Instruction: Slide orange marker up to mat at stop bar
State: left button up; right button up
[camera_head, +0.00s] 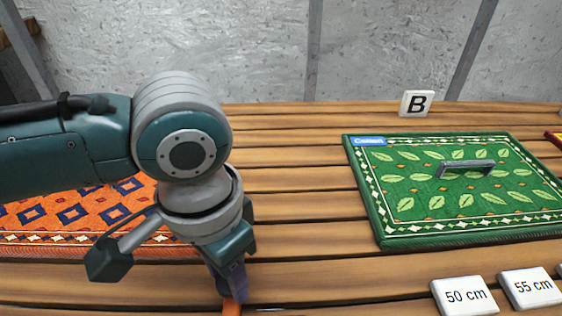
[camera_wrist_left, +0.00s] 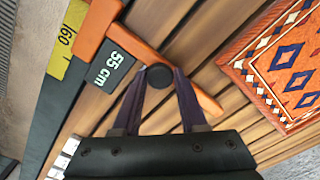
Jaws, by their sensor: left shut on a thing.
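The orange marker (camera_wrist_left: 98,28) sits across a black rail (camera_wrist_left: 65,100) with a yellow scale in the left wrist view. It carries a black "55 cm" label (camera_wrist_left: 108,68), a round black knob (camera_wrist_left: 159,76) and an orange arm reaching over the slats. My left gripper (camera_wrist_left: 160,82) is shut on the knob. In the head view my left gripper (camera_head: 236,283) points down at the front edge, with a bit of orange marker (camera_head: 231,308) below. The orange patterned mat (camera_head: 75,220) lies behind my arm, partly hidden. It also shows in the left wrist view (camera_wrist_left: 265,80), apart from the marker's arm. I cannot identify a stop bar.
A green leaf-patterned mat (camera_head: 390,205) with a grey handle (camera_head: 466,168) lies on the slatted table (camera_head: 290,180) to the right. A white "B" block (camera_head: 416,103) stands behind it. White "50 cm" (camera_head: 465,296) and "55 cm" (camera_head: 531,288) plates lie in front.

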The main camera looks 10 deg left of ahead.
pick_arm(q)
jog(key=a, duration=0.1)
jog(key=s+a+p, duration=0.1)
jog(key=a, duration=0.1)
jog(key=shift+r, duration=0.2)
jog(key=shift+a+f, duration=0.15)
pick_arm(e)
notch_tip(320, 180, up, 3)
jog(key=shift+a+f, duration=0.1)
jog(key=shift+f, duration=0.1)
pick_arm(q)
jog(key=o, duration=1.1)
notch_tip(320, 180, up, 10)
jog(key=p, duration=0.2)
pick_arm(e)
jog(key=shift+r, duration=0.95)
pick_arm(q)
jog(key=shift+f, duration=0.1)
